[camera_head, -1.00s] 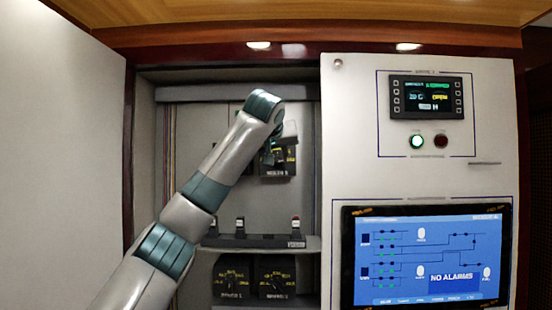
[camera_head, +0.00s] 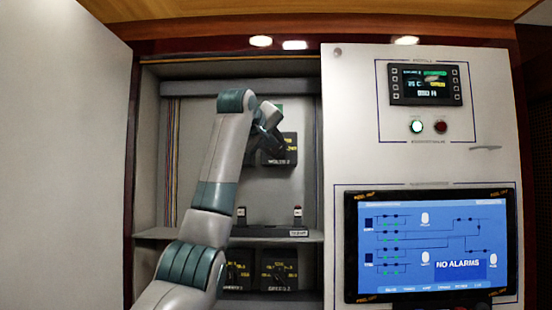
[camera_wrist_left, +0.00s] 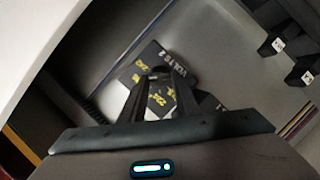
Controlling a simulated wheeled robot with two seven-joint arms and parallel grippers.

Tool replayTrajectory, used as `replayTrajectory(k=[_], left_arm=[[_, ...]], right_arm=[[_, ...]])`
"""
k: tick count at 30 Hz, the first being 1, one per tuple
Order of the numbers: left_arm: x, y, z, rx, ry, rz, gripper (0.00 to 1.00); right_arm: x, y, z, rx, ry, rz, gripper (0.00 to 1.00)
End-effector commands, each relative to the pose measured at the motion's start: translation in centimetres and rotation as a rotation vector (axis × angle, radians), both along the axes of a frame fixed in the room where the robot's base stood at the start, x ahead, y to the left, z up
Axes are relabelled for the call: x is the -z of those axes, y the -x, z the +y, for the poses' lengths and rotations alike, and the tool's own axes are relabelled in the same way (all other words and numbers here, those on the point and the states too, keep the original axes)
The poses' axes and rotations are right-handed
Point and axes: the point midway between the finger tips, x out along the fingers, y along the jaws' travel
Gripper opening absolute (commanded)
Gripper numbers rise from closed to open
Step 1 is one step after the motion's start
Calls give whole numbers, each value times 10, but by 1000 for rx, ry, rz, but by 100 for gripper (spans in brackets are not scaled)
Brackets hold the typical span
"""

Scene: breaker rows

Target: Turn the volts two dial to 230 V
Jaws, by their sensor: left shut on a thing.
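The volts two dial plate (camera_head: 279,158) is a dark square with yellow markings, on the cabinet's back wall. My left gripper (camera_head: 276,142) is at its face and covers part of it. In the left wrist view the plate (camera_wrist_left: 152,53) shows tilted, with its "VOLTS 2" lettering upper right and yellow figures around the fingers. My left gripper (camera_wrist_left: 160,82) is shut there on the dial's knob, which is mostly hidden between the fingers. I cannot read the setting. My right gripper is not in view.
A shelf (camera_head: 262,241) with small switches (camera_head: 297,215) crosses below. Under it are two more dials, one clear (camera_head: 279,270) and one partly behind my arm. A blue screen (camera_head: 435,248) reading "NO ALARMS" and a small display (camera_head: 425,84) are at right; the open door (camera_head: 65,160) is at left.

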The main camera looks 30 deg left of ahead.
Motion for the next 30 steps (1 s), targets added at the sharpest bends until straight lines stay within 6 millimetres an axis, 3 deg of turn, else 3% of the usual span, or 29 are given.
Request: replayTrajectory(k=[1,15,30], left_arm=[[7,0,-1,4,41,-24,6],[12,1,2,2,406,-246,6],[11,1,3,-1,582,-353,6]], right_arm=[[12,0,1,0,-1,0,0],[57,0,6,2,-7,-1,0],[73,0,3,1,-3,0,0]])
